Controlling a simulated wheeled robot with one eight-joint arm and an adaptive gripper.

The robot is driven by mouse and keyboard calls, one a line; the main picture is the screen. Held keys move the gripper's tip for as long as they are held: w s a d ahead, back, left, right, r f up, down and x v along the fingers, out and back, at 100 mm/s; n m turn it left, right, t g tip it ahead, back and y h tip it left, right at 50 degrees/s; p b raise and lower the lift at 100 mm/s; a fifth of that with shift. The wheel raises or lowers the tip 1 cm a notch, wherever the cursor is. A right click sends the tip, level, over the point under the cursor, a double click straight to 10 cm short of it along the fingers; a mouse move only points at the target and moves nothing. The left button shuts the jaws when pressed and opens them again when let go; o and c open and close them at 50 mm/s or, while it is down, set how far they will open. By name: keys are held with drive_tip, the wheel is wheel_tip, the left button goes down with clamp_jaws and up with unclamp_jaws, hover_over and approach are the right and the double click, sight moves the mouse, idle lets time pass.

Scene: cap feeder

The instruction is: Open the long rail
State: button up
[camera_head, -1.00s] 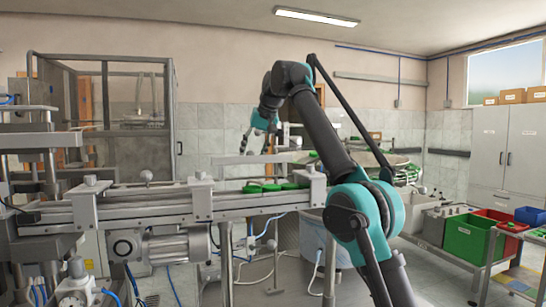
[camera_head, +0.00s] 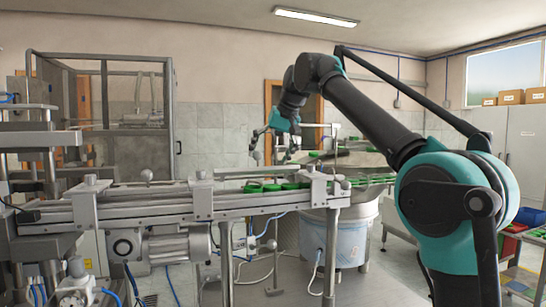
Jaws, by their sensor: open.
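The long metal rail (camera_head: 150,205) of the cap track runs across the picture from the press at the left toward the bowl feeder at the right. Green caps (camera_head: 272,187) lie in a row in its right part, and small clamp blocks with knobs stand along it. My gripper (camera_head: 272,158) hangs above and behind the right part of the rail, fingers spread and pointing down. It appears empty and apart from the rail. Its exact distance from the rail cannot be told.
A round bowl feeder (camera_head: 350,163) with green caps stands at the rail's right end on a white drum (camera_head: 345,238). A motor (camera_head: 175,246) hangs under the rail. A framed glass enclosure (camera_head: 105,120) stands at the back left. Grey cabinets (camera_head: 521,150) stand at the right.

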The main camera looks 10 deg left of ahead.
drive_tip(key=shift+o, duration=1)
drive_tip(key=shift+d, duration=1.15)
drive_tip(key=shift+c, duration=0.2)
drive_tip(key=shift+s+d+r, duration=0.4)
drive_tip(key=shift+s+d, duration=0.1)
drive_tip(key=shift+d, duration=0.05)
drive_tip(key=c, duration=0.5)
drive_tip(key=s+d+r, duration=0.2)
drive_tip(key=s+d, duration=0.1)
drive_tip(key=s, duration=0.1)
drive_tip(key=s+d+r, duration=0.3)
drive_tip(key=s+d, duration=0.1)
drive_tip(key=s+d+r, duration=0.3)
drive_tip(key=s+d, duration=0.1)
drive_tip(key=shift+d, duration=0.15)
drive_tip(key=shift+c, duration=0.2)
